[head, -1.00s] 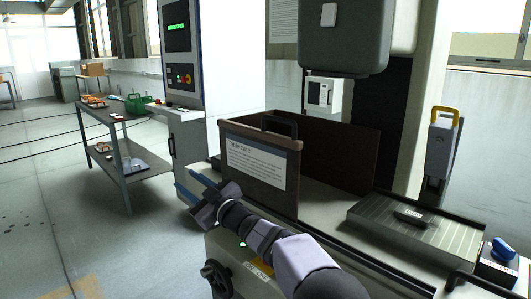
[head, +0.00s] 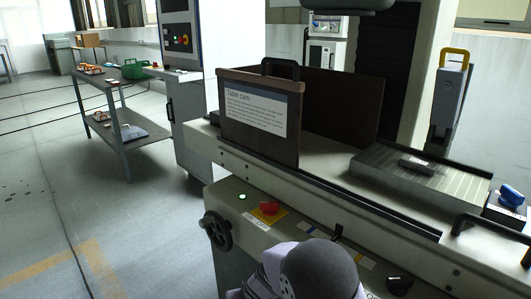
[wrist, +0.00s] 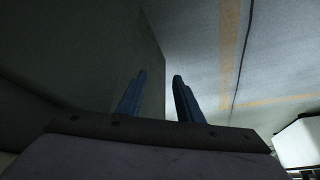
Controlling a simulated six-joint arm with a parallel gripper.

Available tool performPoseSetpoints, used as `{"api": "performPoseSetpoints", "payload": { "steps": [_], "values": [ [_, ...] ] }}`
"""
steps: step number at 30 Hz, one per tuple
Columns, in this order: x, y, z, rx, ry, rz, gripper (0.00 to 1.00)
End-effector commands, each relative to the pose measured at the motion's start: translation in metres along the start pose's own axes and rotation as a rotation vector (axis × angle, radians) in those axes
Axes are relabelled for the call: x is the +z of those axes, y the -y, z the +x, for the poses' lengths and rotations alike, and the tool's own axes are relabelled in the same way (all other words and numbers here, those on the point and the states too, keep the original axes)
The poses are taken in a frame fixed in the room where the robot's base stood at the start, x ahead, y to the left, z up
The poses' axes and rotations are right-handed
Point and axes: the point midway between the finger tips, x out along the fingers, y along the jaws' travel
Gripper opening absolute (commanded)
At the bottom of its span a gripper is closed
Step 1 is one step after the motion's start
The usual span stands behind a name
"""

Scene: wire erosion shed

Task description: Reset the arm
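In the wrist view my gripper (wrist: 160,90) has its two blue fingers apart with nothing between them, so it is open and empty. Beyond the fingers are a dark panel face at the left and the grey floor (wrist: 200,45) with a tan line at the right. In the head view only a rounded link of my arm shows at the bottom middle, in front of the machine (head: 300,215). My gripper is out of that view.
A brown guard with a "Table care" sign (head: 256,113) stands on the machine's bed. A red switch (head: 270,208) and a handwheel (head: 216,230) are on its front. A grey block (head: 420,175) lies right. A shelf table (head: 122,140) stands left; the floor between is clear.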

Motion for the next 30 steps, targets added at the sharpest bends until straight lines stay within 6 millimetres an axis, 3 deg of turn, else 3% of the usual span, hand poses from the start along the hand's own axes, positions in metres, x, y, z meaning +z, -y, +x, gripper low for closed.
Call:
{"api": "performPoseSetpoints", "payload": {
  "steps": [1,3,8,12,14,17,21,26,30],
  "values": [
    [0.027,-0.024,0.008,0.035,0.038,0.044,0.33],
    [0.059,-0.049,0.003,0.075,0.096,0.100,0.33],
    [0.135,-0.093,-0.015,0.143,0.224,0.229,0.33],
    [0.201,-0.116,-0.051,0.174,0.342,0.331,0.33],
    [0.219,-0.120,-0.074,0.174,0.384,0.355,0.33],
    [0.232,-0.122,-0.117,0.162,0.431,0.360,0.33],
    [0.230,-0.121,-0.172,0.136,0.463,0.325,0.33],
    [0.224,-0.120,-0.218,0.109,0.478,0.277,0.33],
    [0.212,-0.118,-0.238,0.110,0.483,0.275,0.33]
  ]
}}
